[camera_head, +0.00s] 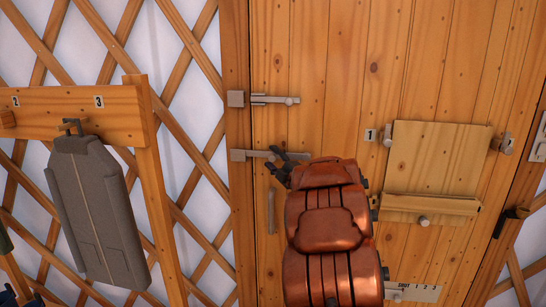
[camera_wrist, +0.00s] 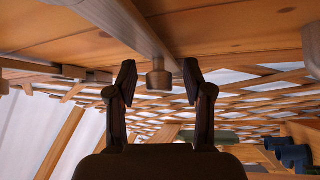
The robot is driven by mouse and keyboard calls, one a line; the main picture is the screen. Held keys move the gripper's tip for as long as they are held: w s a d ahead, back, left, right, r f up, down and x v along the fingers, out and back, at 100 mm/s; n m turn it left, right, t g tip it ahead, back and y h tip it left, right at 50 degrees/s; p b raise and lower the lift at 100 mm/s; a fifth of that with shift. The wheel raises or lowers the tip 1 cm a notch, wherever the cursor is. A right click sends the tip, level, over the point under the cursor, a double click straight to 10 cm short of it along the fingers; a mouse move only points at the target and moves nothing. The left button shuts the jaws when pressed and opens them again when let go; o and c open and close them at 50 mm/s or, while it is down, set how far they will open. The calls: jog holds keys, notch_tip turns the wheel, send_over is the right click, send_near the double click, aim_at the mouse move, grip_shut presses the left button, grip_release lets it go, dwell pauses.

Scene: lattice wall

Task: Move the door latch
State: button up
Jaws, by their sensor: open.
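Two metal latches sit on the left edge of the wooden door (camera_head: 330,60). The upper latch (camera_head: 272,99) lies level, reaching from the frame onto the door. The lower latch (camera_head: 250,155) also lies level, and its right end is partly hidden by my gripper (camera_head: 276,160). In the wrist view, a latch bar (camera_wrist: 133,28) runs along the door and carries a round knob (camera_wrist: 159,78). My gripper (camera_wrist: 158,70) is open, with one finger on each side of the knob. Gaps show on both sides, so no finger visibly touches it.
A vertical handle (camera_head: 271,211) is below the lower latch. A wooden flap (camera_head: 437,158) with a ledge (camera_head: 430,204) stands out right of my arm. A numbered slider panel (camera_head: 415,291) is low on the door.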

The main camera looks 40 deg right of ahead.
jog(key=shift+w, duration=0.3)
jog(key=shift+c, duration=0.3)
jog(key=shift+r, duration=0.1)
grip_shut()
